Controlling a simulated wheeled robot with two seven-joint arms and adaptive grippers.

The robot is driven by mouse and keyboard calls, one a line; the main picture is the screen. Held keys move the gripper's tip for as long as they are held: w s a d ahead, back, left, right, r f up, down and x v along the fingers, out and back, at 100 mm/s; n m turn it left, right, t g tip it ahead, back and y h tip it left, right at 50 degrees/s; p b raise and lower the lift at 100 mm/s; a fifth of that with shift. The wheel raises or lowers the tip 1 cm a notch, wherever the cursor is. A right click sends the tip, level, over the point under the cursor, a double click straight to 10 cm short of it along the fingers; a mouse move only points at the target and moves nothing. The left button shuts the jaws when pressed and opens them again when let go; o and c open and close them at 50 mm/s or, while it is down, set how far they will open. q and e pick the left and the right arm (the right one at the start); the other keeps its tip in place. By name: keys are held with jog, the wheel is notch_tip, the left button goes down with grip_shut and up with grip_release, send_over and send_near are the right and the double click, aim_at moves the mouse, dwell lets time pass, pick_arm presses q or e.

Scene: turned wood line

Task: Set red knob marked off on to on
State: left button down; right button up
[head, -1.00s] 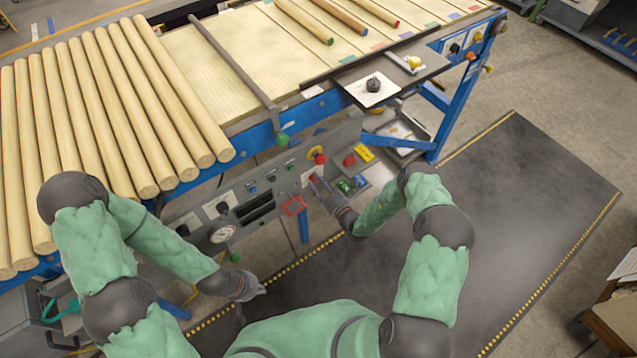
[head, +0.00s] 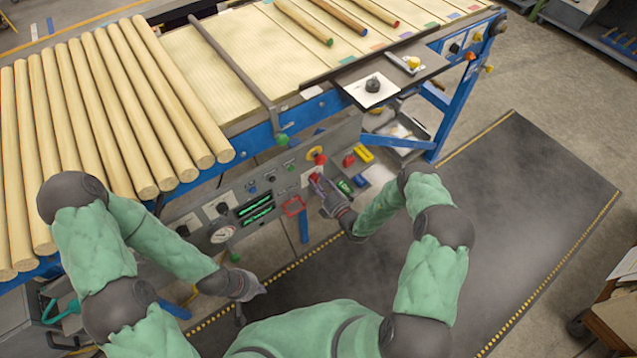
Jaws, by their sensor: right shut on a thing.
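The red knob (head: 314,177) is on the grey control panel (head: 270,180) under the front edge of the wood line. My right gripper (head: 318,184) reaches the panel and is shut on the red knob, covering much of it. The knob's marks are too small to read and partly hidden. My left gripper (head: 262,292) hangs low in front of the panel, away from it and over the dark mat. Its fingers are too small to tell open from shut.
A red mushroom button on yellow (head: 318,158) is just above the knob. A red frame (head: 293,206) and a dial gauge (head: 222,234) are to the left. Two display bars (head: 256,209) glow green. Round wooden poles (head: 110,110) lie above. The mat (head: 500,220) is clear to the right.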

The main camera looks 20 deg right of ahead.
jog(key=shift+s+a+f+m, duration=0.15)
jog(key=shift+s+a+m, duration=0.1)
jog(key=shift+m, duration=0.75)
jog(key=shift+s+a+f+m, duration=0.1)
jog(key=shift+a+m, duration=0.1)
jog(key=shift+m, duration=0.8)
jog(key=o, duration=1.1)
jog(key=shift+o, duration=0.2)
jog(key=shift+w+r, duration=0.1)
jog(key=shift+r, duration=0.05)
jog(key=shift+w+d+r, duration=0.1)
jog(key=shift+d, duration=0.1)
jog(key=shift+s+d, duration=0.25)
jog(key=shift+s, duration=0.15)
jog(key=v, duration=1.1)
jog(key=shift+s+a, duration=0.1)
